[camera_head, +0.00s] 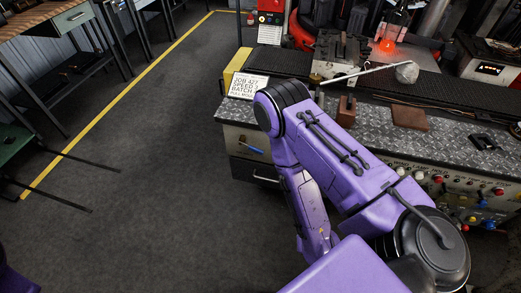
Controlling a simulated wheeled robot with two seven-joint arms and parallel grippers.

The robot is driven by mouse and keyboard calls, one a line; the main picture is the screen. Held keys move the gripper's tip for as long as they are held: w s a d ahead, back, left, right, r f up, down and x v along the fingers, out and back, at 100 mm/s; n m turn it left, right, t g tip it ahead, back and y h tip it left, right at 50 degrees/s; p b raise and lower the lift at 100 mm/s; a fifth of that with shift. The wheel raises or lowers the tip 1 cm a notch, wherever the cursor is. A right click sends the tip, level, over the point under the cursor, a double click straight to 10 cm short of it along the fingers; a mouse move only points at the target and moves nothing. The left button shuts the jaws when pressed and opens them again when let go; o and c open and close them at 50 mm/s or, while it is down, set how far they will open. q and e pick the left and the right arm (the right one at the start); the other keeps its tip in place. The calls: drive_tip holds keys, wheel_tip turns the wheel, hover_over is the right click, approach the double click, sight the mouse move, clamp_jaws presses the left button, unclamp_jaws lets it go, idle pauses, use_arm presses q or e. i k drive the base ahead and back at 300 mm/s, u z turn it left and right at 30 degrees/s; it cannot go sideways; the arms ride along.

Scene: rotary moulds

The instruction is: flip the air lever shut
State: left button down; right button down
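I cannot tell for sure which part is the air lever. A control panel (440,198) on the bench front at the right carries several coloured knobs and small blue parts, including a blue fitting (487,222) near the right edge, too small to read as open or shut. A blue handle-like part (251,149) also shows on the bench front further left. My purple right arm crosses the middle and bends downward, covering part of the bench front. My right gripper is hidden below it. Only a bit of my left arm shows at the bottom left corner, without its gripper.
The workbench (460,145) bears a placard (248,86), a brown block (346,111), a brown flat piece (408,118) and a grey metal mould (340,50). A red machine part stands behind. The dark floor (150,190) at left is open, with tables (50,30) beyond the yellow line.

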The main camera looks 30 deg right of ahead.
sight(251, 148)
drive_tip(key=z, duration=0.55)
drive_tip(key=k, duration=1.3)
drive_tip(key=z, duration=1.5)
drive_tip(key=i, duration=1.65)
drive_tip(key=u, duration=0.75)
drive_tip(key=i, duration=0.25)
drive_tip(key=u, duration=0.4)
